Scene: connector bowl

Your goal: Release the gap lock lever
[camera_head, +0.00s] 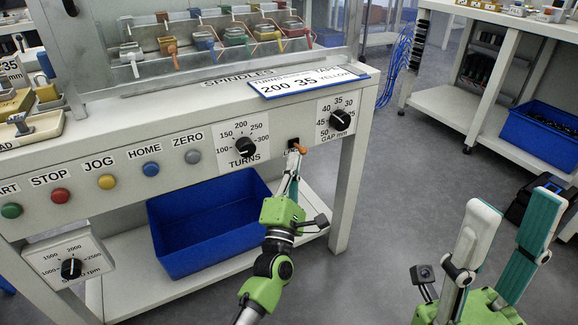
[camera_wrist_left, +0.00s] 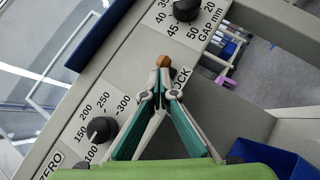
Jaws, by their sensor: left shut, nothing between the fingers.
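The gap lock lever has an orange tip (camera_head: 300,149) and sits at a black slot (camera_head: 293,142) on the front panel, right of the TURNS knob. The tip also shows in the left wrist view (camera_wrist_left: 163,61), just beyond my fingertips. My left gripper (camera_head: 294,156) is shut and empty, with its fingertips right at the lever; I cannot tell whether they touch it. The fingers hide most of the lever and part of its LOCK label (camera_wrist_left: 182,80). My right gripper (camera_head: 514,205) is open and empty, away from the panel at the lower right.
The TURNS knob (camera_head: 245,147) and GAP mm knob (camera_head: 340,120) flank the lever. A row of coloured buttons lies to the left, including blue HOME (camera_head: 151,169). A blue bin (camera_head: 205,262) stands on the shelf below. Open floor lies right of the bench.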

